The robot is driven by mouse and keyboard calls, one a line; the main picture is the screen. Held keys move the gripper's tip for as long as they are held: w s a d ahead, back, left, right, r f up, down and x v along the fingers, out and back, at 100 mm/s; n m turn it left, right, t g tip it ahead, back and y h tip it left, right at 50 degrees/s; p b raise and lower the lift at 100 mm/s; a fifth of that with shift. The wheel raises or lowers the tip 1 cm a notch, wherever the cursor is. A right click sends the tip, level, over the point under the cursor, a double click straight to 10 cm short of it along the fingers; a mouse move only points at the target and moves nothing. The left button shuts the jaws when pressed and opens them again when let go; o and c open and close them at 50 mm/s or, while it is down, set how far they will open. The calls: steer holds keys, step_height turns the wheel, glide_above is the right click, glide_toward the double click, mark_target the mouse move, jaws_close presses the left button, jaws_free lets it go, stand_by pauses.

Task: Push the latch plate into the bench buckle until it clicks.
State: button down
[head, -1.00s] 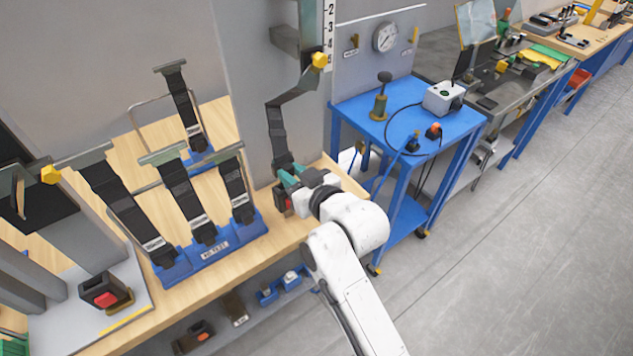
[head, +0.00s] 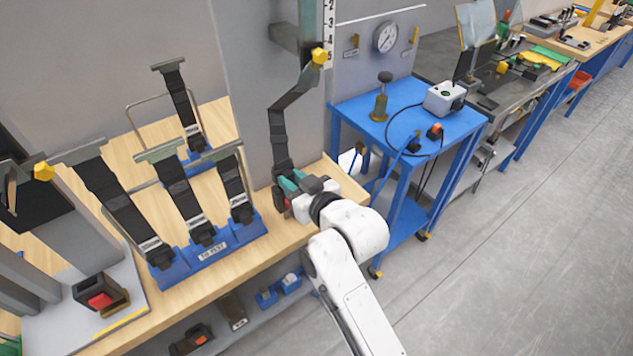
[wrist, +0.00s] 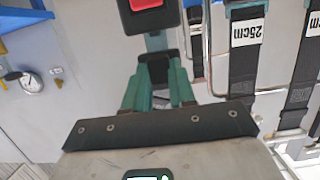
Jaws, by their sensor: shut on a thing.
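My gripper (head: 289,184) has teal fingers and is shut on the black latch plate (wrist: 153,66), low against the grey post. The dark strap (head: 278,137) runs from a yellow knob down to the plate. The bench buckle (wrist: 150,14), black with a red button, is at the top of the wrist view, just beyond the fingertips. In the head view the buckle (head: 279,201) is partly hidden beside the gripper. A grey piece shows between plate and buckle in the wrist view; I cannot tell whether the tongue is in the slot.
Several hanging straps stand in a blue rack (head: 213,258) left of my gripper. Another red-button buckle (head: 100,292) sits on a plate at the bench's left end. A blue cart (head: 365,112) stands to the right. The floor at right is clear.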

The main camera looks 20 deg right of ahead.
steer(key=shift+f+b, duration=0.65)
steer(key=shift+f, duration=0.4)
steer(key=shift+r, duration=0.1)
steer(key=c, duration=0.8)
jaws_free()
steer(key=shift+c, duration=0.2)
steer(key=b+v, duration=0.1)
steer(key=v, duration=0.9)
steer(key=shift+s+d+b, duration=0.2)
steer(key=shift+s+b, duration=0.15)
